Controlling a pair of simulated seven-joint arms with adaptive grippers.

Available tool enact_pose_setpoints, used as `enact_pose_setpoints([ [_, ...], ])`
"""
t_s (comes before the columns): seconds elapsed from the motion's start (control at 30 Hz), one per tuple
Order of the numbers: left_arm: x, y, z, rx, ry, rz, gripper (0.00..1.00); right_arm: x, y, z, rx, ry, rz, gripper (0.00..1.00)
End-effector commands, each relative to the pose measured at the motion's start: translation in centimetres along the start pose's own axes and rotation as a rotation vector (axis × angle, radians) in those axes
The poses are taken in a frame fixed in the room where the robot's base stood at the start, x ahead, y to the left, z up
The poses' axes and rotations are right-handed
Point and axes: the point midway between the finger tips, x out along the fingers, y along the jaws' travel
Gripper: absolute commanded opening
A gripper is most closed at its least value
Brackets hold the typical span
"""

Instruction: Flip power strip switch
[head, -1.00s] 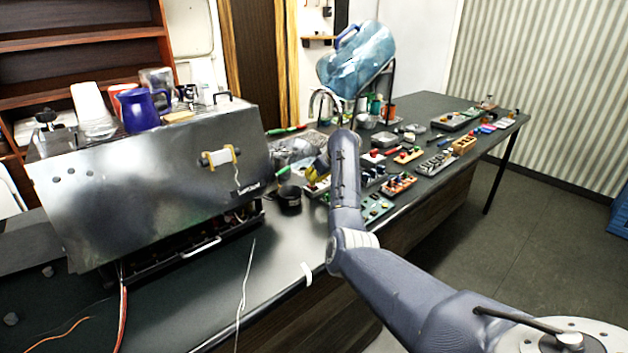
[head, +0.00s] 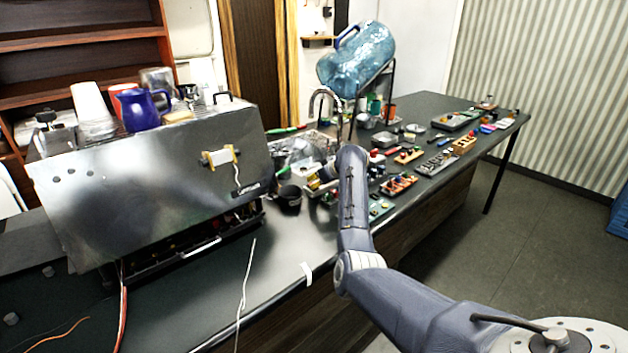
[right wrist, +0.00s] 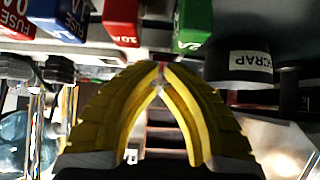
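A white bar with yellow end pieces (head: 220,157) is on the front of the metal brewer (head: 150,185), with a pale cord hanging from it. It may be the power strip; its switch is too small to make out. My right gripper (head: 312,186) is over the table, right of the brewer and beside a black cup (head: 289,198). In the right wrist view, the yellow fingers (right wrist: 162,66) curve together and their tips meet, with nothing clearly held. A black cup labelled SCRAP (right wrist: 240,66) and coloured fuse boxes (right wrist: 122,22) are close to the tips. My left gripper is not in view.
Several small parts trays (head: 398,185) line the table to the right of my arm. A blue water bottle (head: 357,60) is on a stand behind. A blue jug (head: 140,108) and cups stand on the brewer. The table front (head: 285,255) is mostly clear, with a loose pale wire (head: 243,295).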

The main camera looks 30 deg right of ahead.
Motion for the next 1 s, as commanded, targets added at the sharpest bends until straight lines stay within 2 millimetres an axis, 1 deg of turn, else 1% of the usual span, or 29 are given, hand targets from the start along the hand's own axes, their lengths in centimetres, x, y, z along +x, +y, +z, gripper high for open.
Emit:
enact_pose_setpoints([
  [0.23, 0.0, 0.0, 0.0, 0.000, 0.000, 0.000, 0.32, 0.2, 0.0, -0.2, -0.001, -0.003, 0.000, 0.00],
  [0.63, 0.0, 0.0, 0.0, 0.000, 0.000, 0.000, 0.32, 0.9, 0.0, -1.2, 0.000, -0.002, 0.000, 0.00],
  [1.0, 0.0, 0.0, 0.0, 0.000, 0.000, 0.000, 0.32, 0.9, -0.1, -1.5, -0.001, -0.002, -0.001, 0.00],
])
